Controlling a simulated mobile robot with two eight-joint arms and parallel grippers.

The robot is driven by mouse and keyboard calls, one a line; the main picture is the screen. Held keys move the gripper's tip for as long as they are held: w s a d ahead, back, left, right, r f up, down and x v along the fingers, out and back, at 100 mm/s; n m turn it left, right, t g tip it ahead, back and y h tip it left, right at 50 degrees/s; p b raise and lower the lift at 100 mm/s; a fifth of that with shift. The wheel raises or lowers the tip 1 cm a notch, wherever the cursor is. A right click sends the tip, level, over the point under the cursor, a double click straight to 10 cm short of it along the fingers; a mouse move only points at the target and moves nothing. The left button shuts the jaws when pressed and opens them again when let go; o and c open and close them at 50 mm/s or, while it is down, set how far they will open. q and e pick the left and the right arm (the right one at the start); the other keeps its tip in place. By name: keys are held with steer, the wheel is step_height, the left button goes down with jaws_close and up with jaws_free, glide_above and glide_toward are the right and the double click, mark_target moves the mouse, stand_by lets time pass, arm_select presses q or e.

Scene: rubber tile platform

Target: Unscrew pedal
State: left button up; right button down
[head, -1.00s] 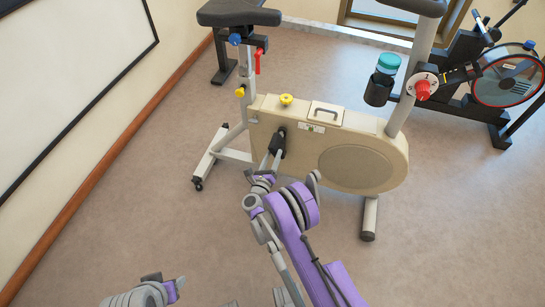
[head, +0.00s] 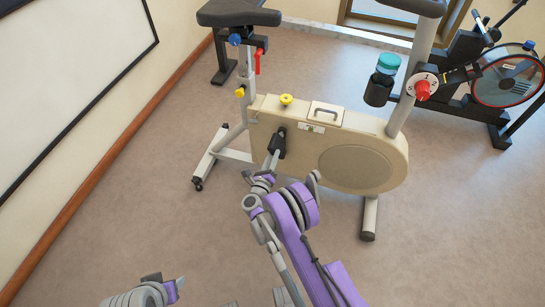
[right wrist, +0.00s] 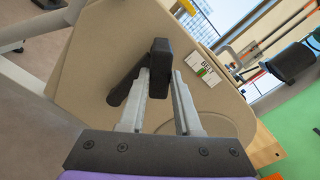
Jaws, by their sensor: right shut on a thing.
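The beige exercise bike (head: 330,148) stands upright in the middle of the head view. Its black pedal (head: 278,145) is on the side facing me, below the yellow knob. It also shows in the right wrist view as a black block (right wrist: 160,60) with a black crank arm (right wrist: 125,85) behind it. My right gripper (head: 275,160) reaches up to the pedal from below. In the right wrist view its two grey fingers (right wrist: 163,84) lie either side of the black pedal and are shut on it.
A yellow knob (head: 286,99) and a bottle in a black holder (head: 378,90) are on the bike. Its legs stand on the floor (head: 160,235). Another exercise machine (head: 490,85) stands at the back right. The floor left of the bike is clear.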

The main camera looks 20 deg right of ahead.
steer(key=shift+s+a, duration=0.25)
steer(key=shift+s, duration=0.1)
stand_by(0.6)
